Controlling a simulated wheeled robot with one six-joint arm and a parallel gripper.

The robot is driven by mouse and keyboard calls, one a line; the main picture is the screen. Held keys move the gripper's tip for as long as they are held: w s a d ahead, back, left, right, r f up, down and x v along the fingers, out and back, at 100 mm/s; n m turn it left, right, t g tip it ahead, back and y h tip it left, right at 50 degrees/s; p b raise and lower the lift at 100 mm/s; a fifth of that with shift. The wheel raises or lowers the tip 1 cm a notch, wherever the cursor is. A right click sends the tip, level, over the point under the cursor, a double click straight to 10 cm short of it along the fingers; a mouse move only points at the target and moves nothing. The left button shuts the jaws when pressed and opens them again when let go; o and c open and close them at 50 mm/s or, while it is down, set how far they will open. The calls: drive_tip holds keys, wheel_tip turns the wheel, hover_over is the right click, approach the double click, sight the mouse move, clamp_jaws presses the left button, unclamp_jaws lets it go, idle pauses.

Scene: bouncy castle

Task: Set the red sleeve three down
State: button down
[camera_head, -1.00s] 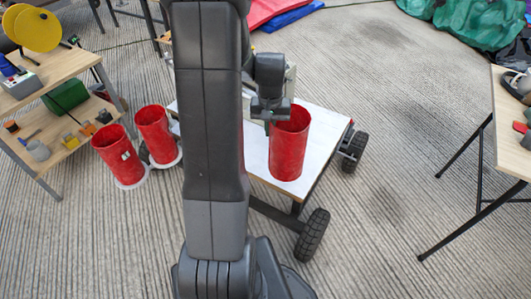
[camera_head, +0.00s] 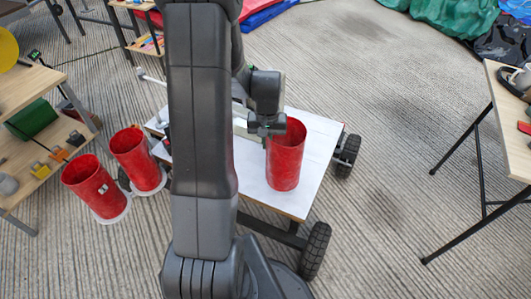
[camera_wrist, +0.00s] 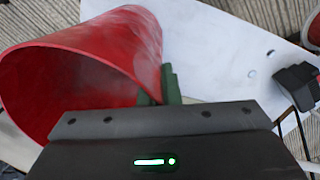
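A red open-topped sleeve (camera_head: 286,158) stands upright over a white board (camera_head: 245,165); I cannot tell whether its bottom touches the board. My gripper (camera_head: 268,128) is at the sleeve's upper left side. In the wrist view the sleeve (camera_wrist: 85,70) fills the left, its mouth towards the camera. The green fingers of my gripper (camera_wrist: 159,90) are on either side of its wall, shut on it. Two more red sleeves, one with a pale label (camera_head: 93,187) and one behind it (camera_head: 135,158), stand at left on white round bases. No number is readable on any sleeve.
The white board has black wheels (camera_head: 315,250). A wooden shelf unit (camera_head: 40,150) with small items stands at far left, a wooden table (camera_head: 510,130) at right. The ribbed floor (camera_head: 390,200) between board and right table is clear. Green and dark fabric lies at back right.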

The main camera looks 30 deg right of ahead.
drive_tip(key=shift+f+b, duration=0.35)
drive_tip(key=shift+f, duration=1.55)
drive_tip(key=shift+f, duration=0.2)
drive_tip(key=c, duration=1.6)
unclamp_jaws()
drive_tip(key=shift+c, duration=0.2)
wheel_tip(320, 180, up, 12)
drive_tip(key=shift+r+p, duration=0.2)
drive_tip(key=shift+p, duration=1)
